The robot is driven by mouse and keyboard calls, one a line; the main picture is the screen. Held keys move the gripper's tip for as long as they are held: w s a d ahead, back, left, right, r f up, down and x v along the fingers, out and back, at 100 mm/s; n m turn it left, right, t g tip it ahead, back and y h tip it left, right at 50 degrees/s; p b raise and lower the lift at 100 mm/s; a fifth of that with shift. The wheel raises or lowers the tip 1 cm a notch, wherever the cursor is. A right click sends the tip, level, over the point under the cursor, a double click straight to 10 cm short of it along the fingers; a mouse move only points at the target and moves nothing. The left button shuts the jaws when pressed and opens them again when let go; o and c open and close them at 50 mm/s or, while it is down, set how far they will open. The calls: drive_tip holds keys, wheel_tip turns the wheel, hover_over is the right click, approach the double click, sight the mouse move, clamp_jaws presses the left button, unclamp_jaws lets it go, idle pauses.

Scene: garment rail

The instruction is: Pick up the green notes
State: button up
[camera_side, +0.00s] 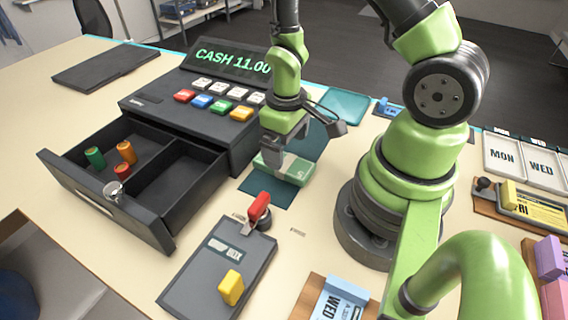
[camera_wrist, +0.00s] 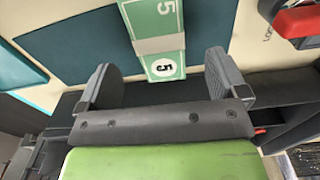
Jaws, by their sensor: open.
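The green notes (camera_side: 292,171) are a banded stack lying on a dark teal mat (camera_side: 268,190) to the right of the cash register. In the wrist view the notes (camera_wrist: 157,16) show a "5" at each end and a pale band across them. My gripper (camera_side: 280,155) is open and right at the notes, pointing down, and partly hides them in the side view. In the wrist view my gripper (camera_wrist: 158,75) has its two fingers spread, with the near end of the notes between them. I cannot tell whether the fingers touch the notes.
The cash register (camera_side: 225,75) stands at left, its drawer (camera_side: 150,205) open with several coloured rolls inside. A grey box (camera_side: 220,262) with a red-handled latch (camera_side: 259,207) and a yellow block (camera_side: 231,287) is in front. Day-marked trays (camera_side: 503,160) stand at right.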

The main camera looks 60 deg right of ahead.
drive_tip(key=shift+w+f, duration=0.15)
drive_tip(key=shift+f, duration=1.05)
drive_tip(key=shift+w+f, duration=0.15)
drive_tip(key=shift+f, duration=1)
drive_tip(key=c, duration=1)
